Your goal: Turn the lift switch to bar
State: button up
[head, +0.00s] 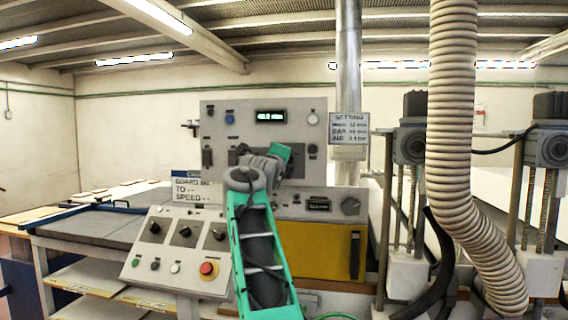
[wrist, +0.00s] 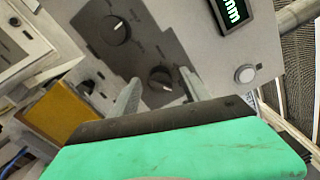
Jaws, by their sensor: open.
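In the wrist view, my gripper (wrist: 160,92) is open, with its two grey fingers pointing at a grey control panel (wrist: 200,40). A dark round knob (wrist: 160,79) with a light pointer mark shows between the fingertips; I cannot tell whether the fingers touch its sides. A second dark knob (wrist: 117,29) sits up and left on a darker plate. The labels beside both knobs are too small to read, so I cannot tell which is the lift switch or where bar lies. In the head view, my arm hides the middle of the upright panel (head: 219,106).
A lit display (wrist: 231,10) ending in "mm" and a white button (wrist: 245,74) are near the knobs. A sloped console (head: 150,257) with three switches and a red stop button (head: 208,269) stands lower left. A ribbed hose (head: 455,120) hangs at right.

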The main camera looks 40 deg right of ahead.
jog(key=shift+a, duration=0.1)
jog(key=b+v, duration=0.2)
jog(key=v, duration=0.5)
jog(key=shift+s+a+b, duration=0.25)
jog(key=shift+a+b, duration=0.05)
jog(key=shift+b, duration=0.05)
